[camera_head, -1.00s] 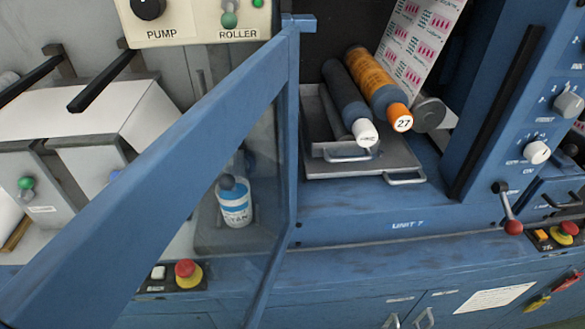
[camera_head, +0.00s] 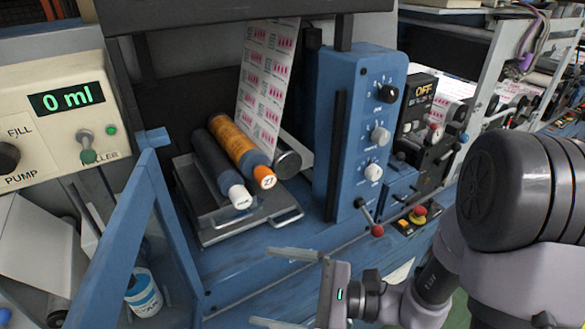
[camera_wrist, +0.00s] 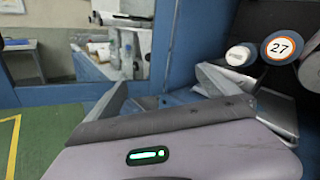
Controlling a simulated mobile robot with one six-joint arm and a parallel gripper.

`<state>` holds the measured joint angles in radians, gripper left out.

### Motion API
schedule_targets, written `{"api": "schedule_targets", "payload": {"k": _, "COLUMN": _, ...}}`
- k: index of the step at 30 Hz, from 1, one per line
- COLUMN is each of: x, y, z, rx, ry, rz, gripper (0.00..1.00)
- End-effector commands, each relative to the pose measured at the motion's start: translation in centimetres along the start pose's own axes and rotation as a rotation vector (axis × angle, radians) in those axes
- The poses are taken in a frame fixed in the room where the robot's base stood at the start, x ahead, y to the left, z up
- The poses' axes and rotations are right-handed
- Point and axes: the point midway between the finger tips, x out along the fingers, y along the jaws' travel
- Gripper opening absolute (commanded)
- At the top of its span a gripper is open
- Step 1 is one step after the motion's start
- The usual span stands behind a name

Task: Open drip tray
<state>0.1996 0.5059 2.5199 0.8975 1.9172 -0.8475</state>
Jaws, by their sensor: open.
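The drip tray (camera_head: 215,238) is a shallow grey metal tray in the blue machine bay. My gripper (camera_head: 281,288) is open and empty, in front of and below the tray, apart from the handle. In the wrist view the roller ends (camera_wrist: 281,47) show at the right; grey metal below them overlaps my finger, so the tray's edge is hard to tell.
A blue control column (camera_head: 362,135) with knobs, a red-tipped lever (camera_head: 376,230) and a red stop button (camera_head: 419,210) are to the right.

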Motion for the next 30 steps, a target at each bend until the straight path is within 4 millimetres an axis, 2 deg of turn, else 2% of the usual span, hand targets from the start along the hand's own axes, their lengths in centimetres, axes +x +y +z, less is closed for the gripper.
{"api": "schedule_targets", "payload": {"k": 1, "x": -0.8, "y": -2.8, "z": -0.9, "rx": 0.094, "ry": -0.018, "rz": -0.156, "gripper": 0.99}}
{"api": "schedule_targets", "payload": {"k": 3, "x": -3.0, "y": -6.2, "z": -4.4, "rx": 0.193, "ry": -0.005, "rz": -0.400, "gripper": 0.99}}
{"api": "schedule_targets", "payload": {"k": 4, "x": -4.1, "y": -7.0, "z": -6.0, "rx": 0.226, "ry": 0.012, "rz": -0.491, "gripper": 0.99}}
{"api": "schedule_targets", "payload": {"k": 7, "x": -7.4, "y": -8.2, "z": -10.5, "rx": 0.296, "ry": 0.085, "rz": -0.710, "gripper": 0.99}}
{"api": "schedule_targets", "payload": {"k": 9, "x": -8.9, "y": -8.2, "z": -12.5, "rx": 0.319, "ry": 0.124, "rz": -0.792, "gripper": 0.99}}
{"api": "schedule_targets", "payload": {"k": 11, "x": -9.3, "y": -8.3, "z": -13.3, "rx": 0.324, "ry": 0.141, "rz": -0.821, "gripper": 0.99}}
{"api": "schedule_targets", "payload": {"k": 14, "x": -8.5, "y": -9.1, "z": -13.9, "rx": 0.322, "ry": 0.145, "rz": -0.825, "gripper": 0.99}}
{"api": "schedule_targets", "payload": {"k": 21, "x": -4.1, "y": -13.5, "z": -15.3, "rx": 0.320, "ry": 0.141, "rz": -0.821, "gripper": 0.99}}
{"api": "schedule_targets", "payload": {"k": 30, "x": 0.2, "y": -18.0, "z": -16.9, "rx": 0.321, "ry": 0.140, "rz": -0.821, "gripper": 0.99}}
